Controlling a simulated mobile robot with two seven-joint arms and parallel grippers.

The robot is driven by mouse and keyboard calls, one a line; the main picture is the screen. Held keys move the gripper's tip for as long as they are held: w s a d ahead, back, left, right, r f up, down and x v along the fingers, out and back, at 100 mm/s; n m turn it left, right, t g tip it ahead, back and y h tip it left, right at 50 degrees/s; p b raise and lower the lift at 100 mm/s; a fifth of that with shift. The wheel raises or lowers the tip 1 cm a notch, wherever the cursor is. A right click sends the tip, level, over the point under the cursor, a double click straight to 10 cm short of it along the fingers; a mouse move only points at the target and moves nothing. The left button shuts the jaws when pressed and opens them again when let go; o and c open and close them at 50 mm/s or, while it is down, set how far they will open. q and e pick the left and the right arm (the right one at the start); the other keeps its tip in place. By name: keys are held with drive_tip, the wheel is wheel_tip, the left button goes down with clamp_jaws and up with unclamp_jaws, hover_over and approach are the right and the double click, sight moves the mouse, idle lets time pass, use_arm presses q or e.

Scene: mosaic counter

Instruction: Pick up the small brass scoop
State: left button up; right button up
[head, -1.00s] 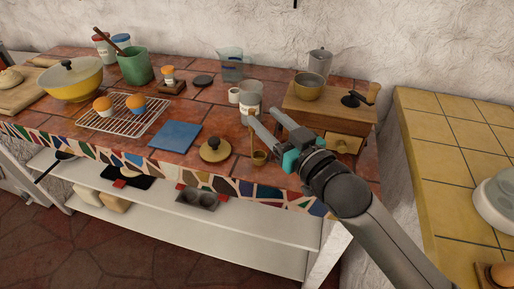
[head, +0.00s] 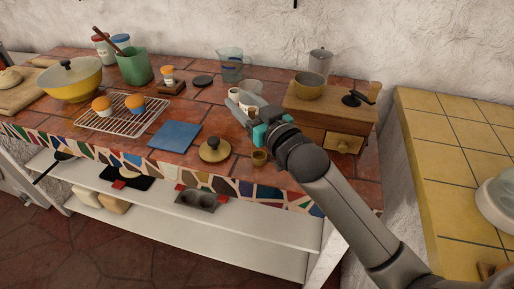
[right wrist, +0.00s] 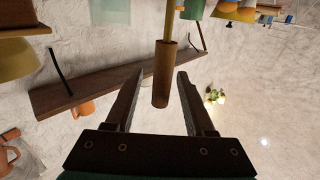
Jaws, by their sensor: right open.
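In the right wrist view, the scoop's brown handle (right wrist: 161,75) shows between the two open fingers (right wrist: 161,78), with visible gaps on both sides. Its thin brass stem runs out of the top of that view, so the bowl is hidden there. My left gripper is not in view.
A wooden grinder box (head: 318,116) stands to the right. A white canister behind the gripper is partly covered. A blue tile (head: 175,136) and a wire rack (head: 122,122) lie further left.

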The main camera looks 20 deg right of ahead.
clamp_jaws()
idle(0.4)
